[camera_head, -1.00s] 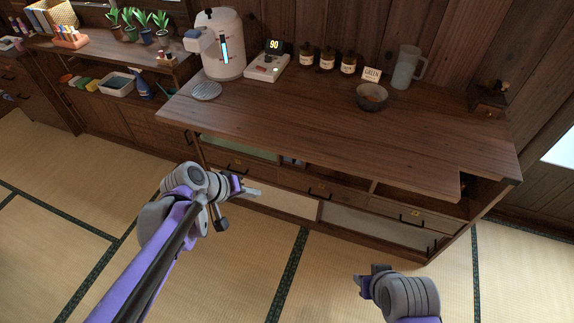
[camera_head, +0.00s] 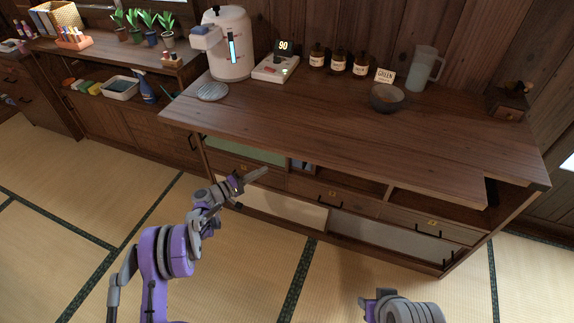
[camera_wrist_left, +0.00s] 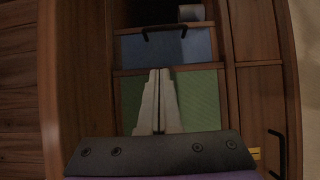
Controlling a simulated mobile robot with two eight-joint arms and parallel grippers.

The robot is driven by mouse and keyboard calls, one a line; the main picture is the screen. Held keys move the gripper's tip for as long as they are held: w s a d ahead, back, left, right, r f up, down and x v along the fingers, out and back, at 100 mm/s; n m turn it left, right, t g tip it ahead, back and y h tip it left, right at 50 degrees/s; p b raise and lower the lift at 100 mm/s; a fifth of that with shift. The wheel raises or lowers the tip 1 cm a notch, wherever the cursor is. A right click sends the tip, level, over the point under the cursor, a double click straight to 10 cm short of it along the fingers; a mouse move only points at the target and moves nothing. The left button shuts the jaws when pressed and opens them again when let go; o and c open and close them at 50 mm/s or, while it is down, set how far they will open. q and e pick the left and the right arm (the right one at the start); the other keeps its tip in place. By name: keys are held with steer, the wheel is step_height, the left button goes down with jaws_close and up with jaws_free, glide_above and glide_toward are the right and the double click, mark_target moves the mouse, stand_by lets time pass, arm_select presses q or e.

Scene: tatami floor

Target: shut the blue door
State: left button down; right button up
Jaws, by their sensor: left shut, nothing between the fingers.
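The blue door (camera_wrist_left: 165,47) is a flat panel with a dark bar handle, in the upper middle of the left wrist view. In the head view only a narrow bluish strip (camera_head: 301,166) shows under the counter, right of a green panel (camera_head: 245,150). The green panel (camera_wrist_left: 200,98) lies nearer in the wrist view. My left gripper (camera_head: 264,170) is shut and empty, in front of the cabinet. Its fingertips (camera_wrist_left: 159,72) overlap the green panel, just short of the blue door; I cannot tell whether they touch. My right gripper (camera_head: 370,299) is low in the head view, its fingers unclear.
The wooden counter (camera_head: 330,125) overhangs the cabinet opening. On it stand a water dispenser (camera_head: 228,50), several brown jars (camera_head: 339,62), a dark bowl (camera_head: 387,97) and a pitcher (camera_head: 422,70). Beyond the blue door is a pale roll (camera_wrist_left: 191,12). Tatami floor (camera_head: 250,260) in front is clear.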

arm_select(q)
steer(key=s+d+x, duration=0.1)
steer(key=s+x, duration=0.1)
steer(key=x, duration=1)
steer(key=shift+d+b, duration=0.35)
steer(key=shift+d, duration=0.3)
steer(key=shift+w+d, duration=0.1)
steer(key=shift+w, duration=0.05)
steer(key=s+d+b, duration=0.1)
steer(key=s+d, duration=0.3)
steer(key=d, duration=1)
steer(key=s+d, duration=0.5)
steer(key=d, duration=0.8)
steer(key=shift+d+b, duration=0.4)
